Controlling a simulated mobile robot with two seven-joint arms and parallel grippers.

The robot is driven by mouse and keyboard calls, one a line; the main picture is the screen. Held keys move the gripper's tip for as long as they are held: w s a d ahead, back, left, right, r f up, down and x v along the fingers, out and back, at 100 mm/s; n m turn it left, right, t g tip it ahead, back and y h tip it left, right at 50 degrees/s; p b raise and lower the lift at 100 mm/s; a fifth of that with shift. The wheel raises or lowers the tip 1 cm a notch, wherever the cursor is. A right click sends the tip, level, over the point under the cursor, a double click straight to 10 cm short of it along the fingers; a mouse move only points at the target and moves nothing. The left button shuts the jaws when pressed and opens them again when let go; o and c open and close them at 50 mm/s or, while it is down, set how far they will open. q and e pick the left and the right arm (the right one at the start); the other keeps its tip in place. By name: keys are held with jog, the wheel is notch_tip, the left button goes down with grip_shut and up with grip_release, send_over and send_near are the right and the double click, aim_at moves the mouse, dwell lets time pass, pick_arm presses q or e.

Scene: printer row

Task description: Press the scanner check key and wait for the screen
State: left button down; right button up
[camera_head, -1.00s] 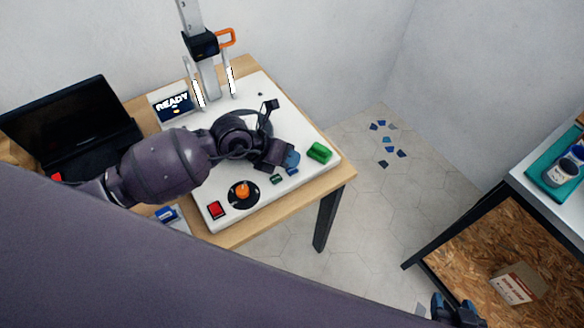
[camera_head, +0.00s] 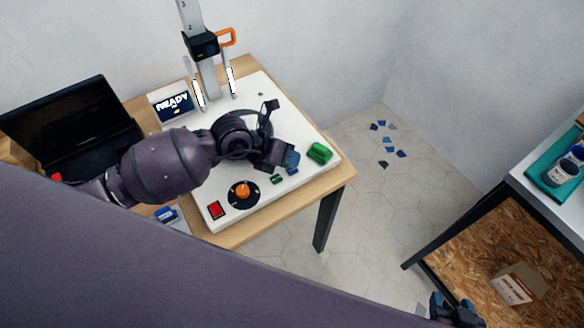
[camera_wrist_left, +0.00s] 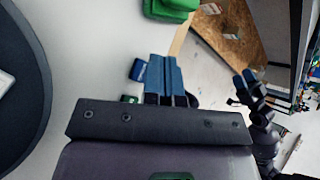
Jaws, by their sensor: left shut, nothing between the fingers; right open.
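The white scanner base (camera_head: 262,95) stands on a wooden table, and its small screen (camera_head: 174,107) shows READY. My left gripper (camera_head: 291,161) is shut and empty, low over the base's right part. In the left wrist view its blue fingers (camera_wrist_left: 166,80) lie together beside a small blue key (camera_wrist_left: 138,70) with white marking; I cannot tell whether they touch it. A small green key (camera_head: 276,179) is close by. A larger green block (camera_head: 320,153) lies further right. My right gripper (camera_head: 455,311) is open at the bottom edge, far from the scanner.
A red button (camera_head: 216,209) and an orange knob (camera_head: 243,190) on a black disc are at the base's front. A dark laptop-like device (camera_head: 72,125) stands left. A side table at right holds a teal tray (camera_head: 544,178); a cardboard box (camera_head: 520,284) is below.

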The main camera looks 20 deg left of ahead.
dwell(0.5)
pick_arm(q)
jog(key=shift+f, duration=0.4)
dwell(0.3)
